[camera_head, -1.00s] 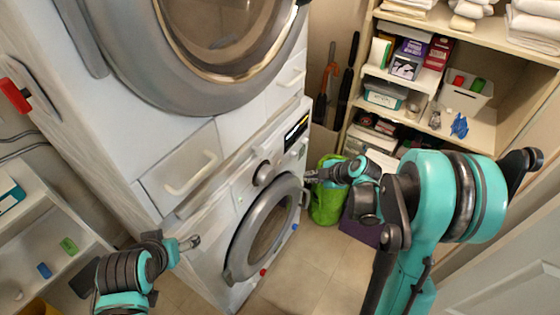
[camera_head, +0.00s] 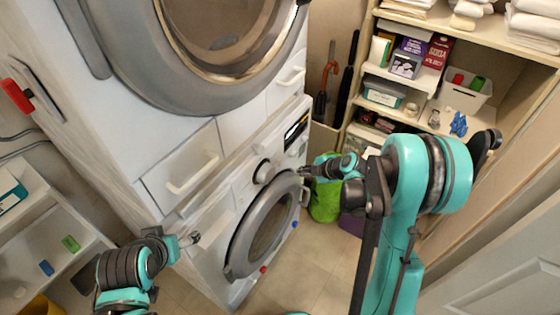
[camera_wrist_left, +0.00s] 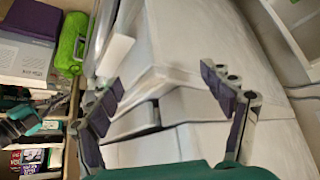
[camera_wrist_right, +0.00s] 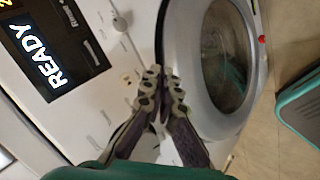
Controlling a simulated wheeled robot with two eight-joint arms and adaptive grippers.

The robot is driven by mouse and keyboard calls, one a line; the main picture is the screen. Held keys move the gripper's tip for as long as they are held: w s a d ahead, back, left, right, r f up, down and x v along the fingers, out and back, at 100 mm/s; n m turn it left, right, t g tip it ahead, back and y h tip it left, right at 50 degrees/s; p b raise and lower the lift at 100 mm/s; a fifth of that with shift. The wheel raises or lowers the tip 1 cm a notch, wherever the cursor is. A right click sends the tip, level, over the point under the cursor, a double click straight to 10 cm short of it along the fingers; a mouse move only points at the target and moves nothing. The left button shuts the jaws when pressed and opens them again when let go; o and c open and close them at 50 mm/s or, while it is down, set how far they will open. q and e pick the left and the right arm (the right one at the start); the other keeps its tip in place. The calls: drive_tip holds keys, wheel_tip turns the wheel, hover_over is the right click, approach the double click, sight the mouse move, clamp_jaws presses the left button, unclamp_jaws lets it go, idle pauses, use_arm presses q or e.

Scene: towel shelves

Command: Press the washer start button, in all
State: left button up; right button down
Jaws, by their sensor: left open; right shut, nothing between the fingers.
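The washer (camera_head: 207,226) is the lower of two stacked white machines. Its front has a round grey-rimmed door, a knob (camera_head: 263,172) and a dark display (camera_head: 296,131). In the right wrist view the display (camera_wrist_right: 50,50) reads "READY", and small pale buttons (camera_wrist_right: 128,78) sit between it and the door (camera_wrist_right: 225,60). I cannot tell which is the start button. My right gripper (camera_head: 304,172) is shut and empty by the panel's right end; its closed fingertips (camera_wrist_right: 162,73) appear beside the buttons, contact unclear. My left gripper (camera_head: 192,239) is open and empty, left of the washer door.
The upper machine (camera_head: 210,50) stands directly above. Shelves with boxes and towels (camera_head: 535,25) fill the back right. A green bag (camera_head: 325,203) stands on the floor behind my right gripper. A low white shelf (camera_head: 40,225) is at left. Floor is clear before the washer.

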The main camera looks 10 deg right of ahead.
sight(280, 161)
drive_tip(key=shift+w+a, duration=1.95)
drive_tip(key=shift+w+a, duration=0.3)
